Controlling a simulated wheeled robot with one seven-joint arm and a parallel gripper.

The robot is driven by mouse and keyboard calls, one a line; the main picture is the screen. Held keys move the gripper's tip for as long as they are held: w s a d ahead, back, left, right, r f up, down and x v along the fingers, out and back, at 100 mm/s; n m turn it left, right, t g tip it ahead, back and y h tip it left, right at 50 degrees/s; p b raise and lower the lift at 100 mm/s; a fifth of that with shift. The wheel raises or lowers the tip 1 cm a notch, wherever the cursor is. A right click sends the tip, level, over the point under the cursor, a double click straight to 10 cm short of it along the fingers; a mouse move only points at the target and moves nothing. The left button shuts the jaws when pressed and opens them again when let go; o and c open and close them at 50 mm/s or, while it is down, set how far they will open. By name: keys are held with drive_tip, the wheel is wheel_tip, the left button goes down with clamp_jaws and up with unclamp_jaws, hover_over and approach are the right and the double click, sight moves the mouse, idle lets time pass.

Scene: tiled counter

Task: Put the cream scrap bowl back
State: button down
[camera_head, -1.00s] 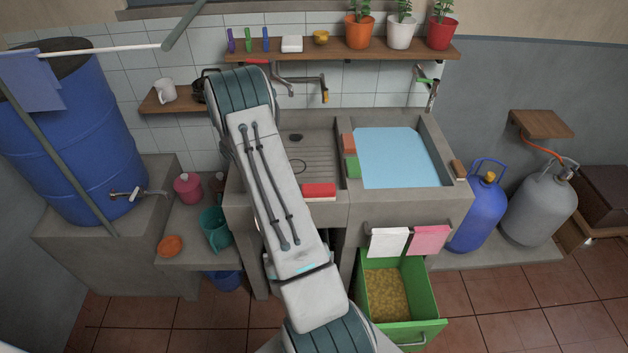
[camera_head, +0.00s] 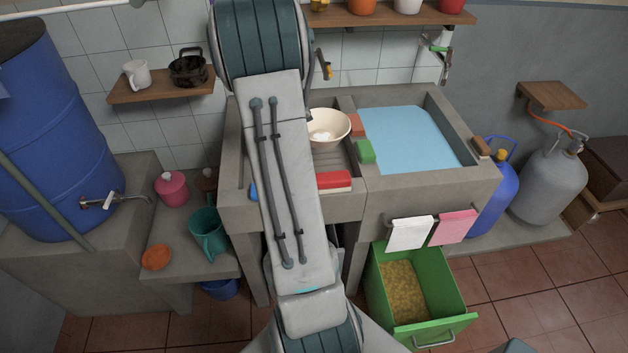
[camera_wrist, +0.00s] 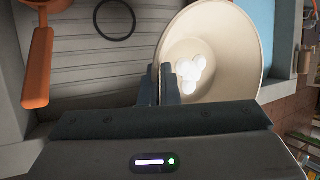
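The cream scrap bowl (camera_head: 328,128) shows just right of my arm in the head view, over the ribbed drainboard left of the water basin. It looks roughly upright, with small white pieces inside. In the wrist view the bowl (camera_wrist: 232,60) fills the upper right, and the white pieces lie at its bottom. My gripper (camera_wrist: 160,84) has its two dark fingers close together at the bowl's near left rim, and looks shut on its wall. My arm hides the gripper in the head view. I cannot tell whether the bowl touches the drainboard.
The water basin (camera_head: 410,137) is right of the bowl, with a green block (camera_head: 365,152) on the divider. A red block (camera_head: 334,181) lies at the front edge. An open green bin (camera_head: 436,285) stands below. An orange handled thing (camera_wrist: 39,68) lies left in the wrist view.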

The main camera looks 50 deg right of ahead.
drive_tip(key=f+b, duration=0.1)
drive_tip(key=f, duration=0.4)
drive_tip(key=f+b, duration=0.2)
drive_tip(key=f, duration=0.3)
drive_tip(key=w+f+b, duration=0.1)
drive_tip(key=f+b, duration=0.1)
drive_tip(key=f, duration=0.2)
drive_tip(key=shift+d+f, duration=0.15)
drive_tip(key=shift+f, duration=0.25)
drive_tip(key=shift+f, duration=0.15)
drive_tip(key=c, duration=1.7)
unclamp_jaws()
drive_tip(key=shift+r, duration=0.35)
drive_tip(key=p+v, duration=0.1)
drive_tip(key=v, duration=1.1)
drive_tip(key=shift+f, duration=0.1)
